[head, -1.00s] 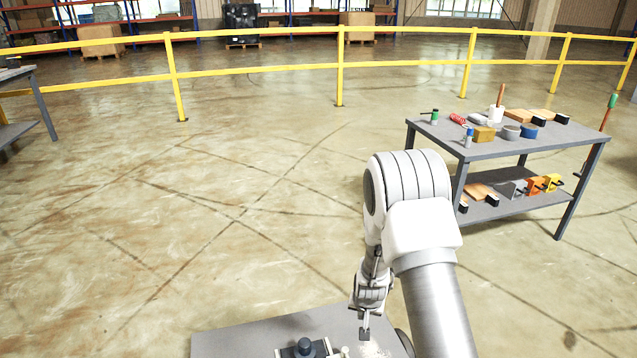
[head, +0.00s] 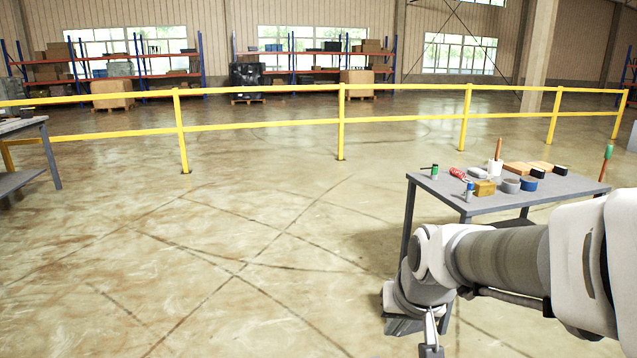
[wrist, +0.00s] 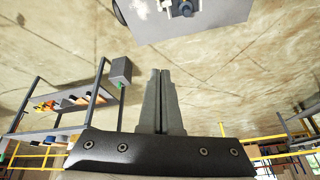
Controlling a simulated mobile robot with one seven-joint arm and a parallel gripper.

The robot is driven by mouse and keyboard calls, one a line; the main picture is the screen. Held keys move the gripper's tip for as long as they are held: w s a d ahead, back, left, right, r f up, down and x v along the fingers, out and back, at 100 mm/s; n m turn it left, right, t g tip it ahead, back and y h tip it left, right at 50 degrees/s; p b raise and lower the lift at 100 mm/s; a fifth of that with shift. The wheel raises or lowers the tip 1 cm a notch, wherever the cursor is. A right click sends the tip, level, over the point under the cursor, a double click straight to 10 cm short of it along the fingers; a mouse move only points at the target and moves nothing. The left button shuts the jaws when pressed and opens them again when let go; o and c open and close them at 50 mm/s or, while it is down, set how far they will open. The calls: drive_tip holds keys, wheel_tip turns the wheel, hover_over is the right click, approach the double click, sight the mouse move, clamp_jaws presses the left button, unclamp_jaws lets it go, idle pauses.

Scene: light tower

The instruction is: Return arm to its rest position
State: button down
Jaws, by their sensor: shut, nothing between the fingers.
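My gripper (head: 431,350) is low in the head view, right of the middle, at the end of my arm and pointing down. In the wrist view, the two fingers of my gripper (wrist: 161,76) lie together with nothing between them. My arm reaches in from the right edge of the head view, in front of the workbench. The gripper is in the air, apart from the benches.
A grey workbench (head: 464,205) with tools and blocks stands at the right, partly behind my arm. A yellow railing (head: 260,126) crosses the back. Another grey table (head: 22,127) is at the left edge. The floor in the middle is clear.

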drive_tip(key=s+d+r+n, duration=0.1)
drive_tip(key=s+r, duration=0.2)
drive_tip(key=s, duration=0.4)
drive_tip(key=s+d+r, duration=0.1)
drive_tip(key=s+r, duration=0.2)
drive_tip(key=s, duration=0.5)
wheel_tip(320, 180, up, 22)
drive_tip(key=p, duration=2.2)
drive_tip(key=shift+a+h, duration=0.2)
drive_tip(key=shift+h, duration=0.1)
drive_tip(key=shift+w, duration=0.2)
